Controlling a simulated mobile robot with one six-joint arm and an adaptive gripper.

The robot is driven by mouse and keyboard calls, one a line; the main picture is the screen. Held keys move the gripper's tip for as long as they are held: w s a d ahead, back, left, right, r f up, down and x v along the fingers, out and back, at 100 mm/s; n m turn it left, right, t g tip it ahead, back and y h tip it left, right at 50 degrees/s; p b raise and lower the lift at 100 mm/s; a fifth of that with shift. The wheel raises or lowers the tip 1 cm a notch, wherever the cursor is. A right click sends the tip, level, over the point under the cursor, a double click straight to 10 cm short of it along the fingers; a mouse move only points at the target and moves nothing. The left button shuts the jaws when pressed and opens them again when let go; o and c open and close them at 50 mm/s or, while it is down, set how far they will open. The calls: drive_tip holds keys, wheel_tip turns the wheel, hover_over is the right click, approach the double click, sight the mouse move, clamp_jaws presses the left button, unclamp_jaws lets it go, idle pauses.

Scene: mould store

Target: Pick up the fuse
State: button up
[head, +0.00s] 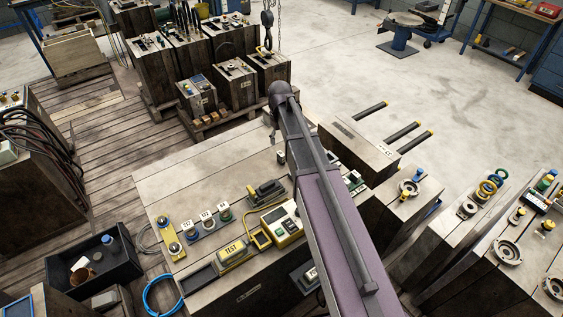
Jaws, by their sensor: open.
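My arm reaches from the lower right up over the big wooden bench block (185,180). At its far end my gripper (273,137) shows small and dark, hanging above the block's back edge; it is open, with nothing visible in it. I cannot single out the fuse with certainty. Small parts with coloured tops and labels (207,222) stand in a row on the block. A yellow strip (170,238) with round parts lies left of them. A yellow TEST unit (232,252) and a yellow meter (282,224) are nearer the arm. My arm hides part of the block top.
A black crate (125,270) with loose items stands left of the block. Wooden blocks with tools (200,50) stand behind. More blocks with rings and fittings (470,210) stand at the right. The block's back left top is clear.

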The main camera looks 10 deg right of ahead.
sight(281, 153)
drive_tip(key=shift+f+b, duration=1.4)
drive_tip(key=shift+f, duration=0.3)
drive_tip(key=shift+f, duration=0.1)
drive_tip(key=shift+d+f+b, duration=0.1)
drive_tip(key=shift+f+b, duration=2.4)
drive_tip(key=shift+b, duration=0.1)
drive_tip(key=shift+s, duration=0.1)
clamp_jaws()
